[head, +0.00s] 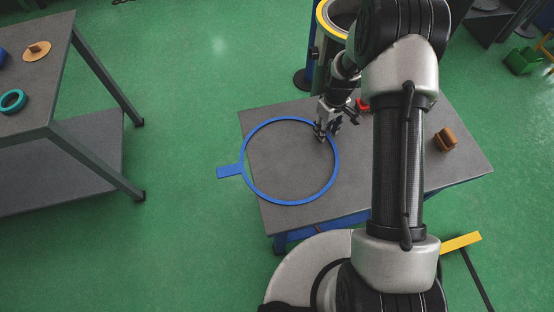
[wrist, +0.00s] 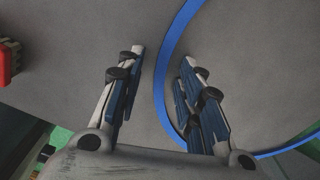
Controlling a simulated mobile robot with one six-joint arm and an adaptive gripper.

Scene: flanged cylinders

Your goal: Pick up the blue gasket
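The blue gasket (head: 290,203) is a large thin ring with a flat tab (head: 229,171) on its left. It lies on the grey table (head: 350,200), with the tab sticking out past the table's left edge. My gripper (head: 326,133) is at the ring's upper right rim. In the wrist view, my gripper (wrist: 162,58) is open, and the band of the blue gasket (wrist: 163,85) passes between its two fingers without visible contact. The right finger hides part of the band. I cannot tell how high the fingertips are above the table.
A red block (head: 363,105) stands just beyond my gripper, and a brown piece (head: 445,140) sits on the table's right. A yellow-rimmed cylinder (head: 322,22) stands behind the table. Another table on the left holds a teal ring (head: 13,111). Green floor lies between the tables.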

